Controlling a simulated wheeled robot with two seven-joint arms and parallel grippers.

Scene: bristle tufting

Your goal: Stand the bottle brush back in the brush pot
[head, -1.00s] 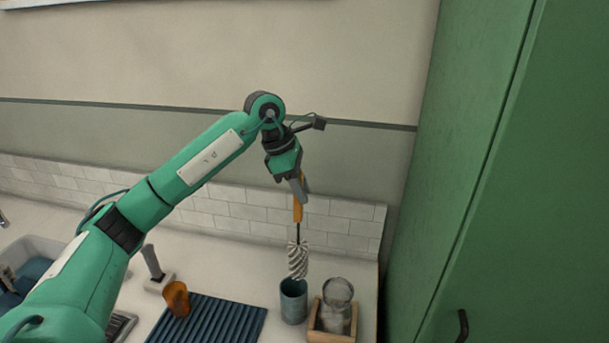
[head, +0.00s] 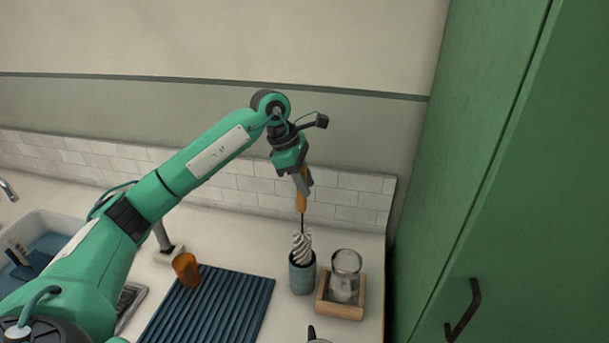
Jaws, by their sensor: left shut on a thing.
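The bottle brush has an orange handle, a thin dark stem and a grey-white twisted bristle head (head: 302,247). It hangs upright, bristles down, in the head view. My left gripper (head: 302,187) is shut on the orange handle (head: 301,203). The brush pot (head: 302,278) is a blue-grey cup on the counter, directly below the gripper. The lower end of the bristles is at the pot's mouth and seems to be just inside it; the pot's rim hides the tip. My right gripper is not in view.
A wooden tray (head: 338,311) with a glass jar (head: 345,272) stands close to the pot's right. A dark blue ribbed mat (head: 215,312) lies to the left with an amber cup (head: 186,268) at its edge. A green cabinet (head: 500,180) rises at the right.

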